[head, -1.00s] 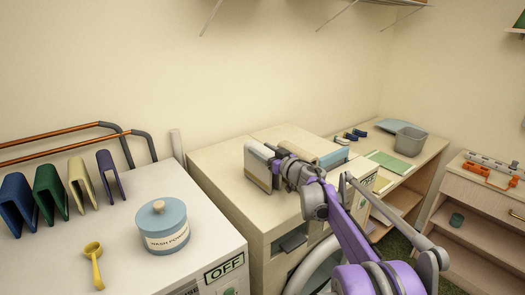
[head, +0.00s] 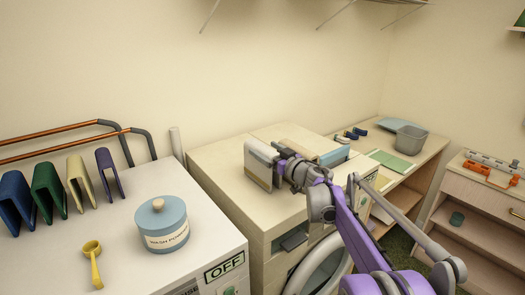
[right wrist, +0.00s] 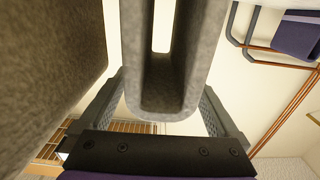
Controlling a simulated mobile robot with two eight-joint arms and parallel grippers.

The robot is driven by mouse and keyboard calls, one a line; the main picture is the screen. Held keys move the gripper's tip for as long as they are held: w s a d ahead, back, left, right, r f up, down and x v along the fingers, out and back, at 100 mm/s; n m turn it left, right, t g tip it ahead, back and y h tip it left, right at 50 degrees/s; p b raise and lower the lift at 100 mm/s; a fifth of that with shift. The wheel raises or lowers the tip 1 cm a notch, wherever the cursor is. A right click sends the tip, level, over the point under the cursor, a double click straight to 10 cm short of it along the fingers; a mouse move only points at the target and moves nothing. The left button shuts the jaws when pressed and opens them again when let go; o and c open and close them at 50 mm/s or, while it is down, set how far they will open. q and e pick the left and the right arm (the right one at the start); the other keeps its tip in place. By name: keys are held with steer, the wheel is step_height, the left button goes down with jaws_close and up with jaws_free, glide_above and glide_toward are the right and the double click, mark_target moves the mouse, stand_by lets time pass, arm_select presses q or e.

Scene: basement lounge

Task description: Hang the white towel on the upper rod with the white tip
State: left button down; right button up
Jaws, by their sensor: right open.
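The white towel (head: 257,158) stands as a folded, upright slab on the beige cabinet top, at the left end of a row. My right gripper (head: 282,165) is at its right side. In the right wrist view, a folded, shaded grey-looking piece (right wrist: 165,95) stands between the two spread fingers of my right gripper (right wrist: 165,120); the jaws are open, with gaps at the sides. Copper rods (head: 60,142) with dark grey bent ends are at the left wall. I cannot make out a white tip on them. My left gripper is not in view.
Blue, green, cream and purple folded pieces (head: 48,190) stand on the white machine top, with a wash powder jar (head: 161,228) and yellow scoop (head: 93,265). A grey bin (head: 411,139) is beyond.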

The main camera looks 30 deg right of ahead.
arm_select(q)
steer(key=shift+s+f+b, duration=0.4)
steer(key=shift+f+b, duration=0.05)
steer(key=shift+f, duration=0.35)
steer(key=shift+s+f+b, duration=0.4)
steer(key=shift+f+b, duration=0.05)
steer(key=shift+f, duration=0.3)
arm_select(e)
steer(key=s, duration=1)
steer(key=shift+d, duration=0.35)
steer(key=shift+f, duration=0.1)
